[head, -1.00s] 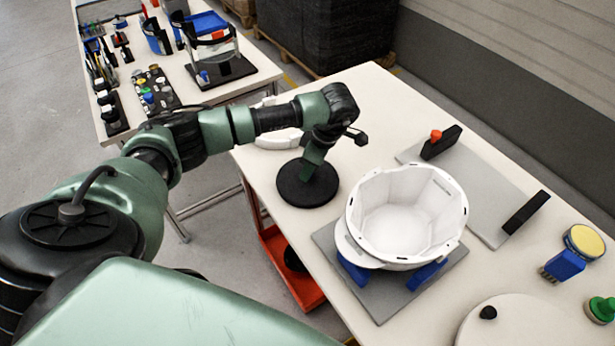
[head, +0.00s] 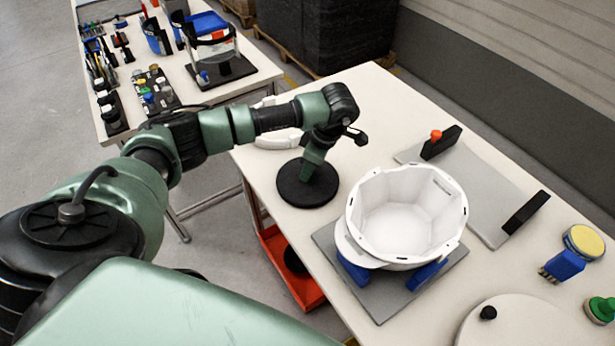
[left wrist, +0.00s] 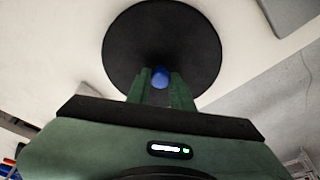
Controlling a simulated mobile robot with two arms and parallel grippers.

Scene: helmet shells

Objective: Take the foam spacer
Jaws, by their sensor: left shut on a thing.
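A flat black disc (head: 296,191) lies on the white table, left of the white helmet shell. My left gripper (head: 309,178) points down over the middle of this disc. In the left wrist view its two green fingers are shut on a small blue piece (left wrist: 160,77) at the centre of the black disc (left wrist: 162,30). I cannot tell whether the blue piece is part of the disc, nor which of them is the foam spacer. The piece is hidden behind the fingers in the head view. My right gripper is not in view.
The white helmet shell (head: 408,218) sits on blue supports on a grey plate (head: 384,308). A grey board (head: 470,200) with black blocks lies behind it. A white curved part (head: 277,139) lies behind my arm. A second table (head: 238,84) holds tools and fixtures.

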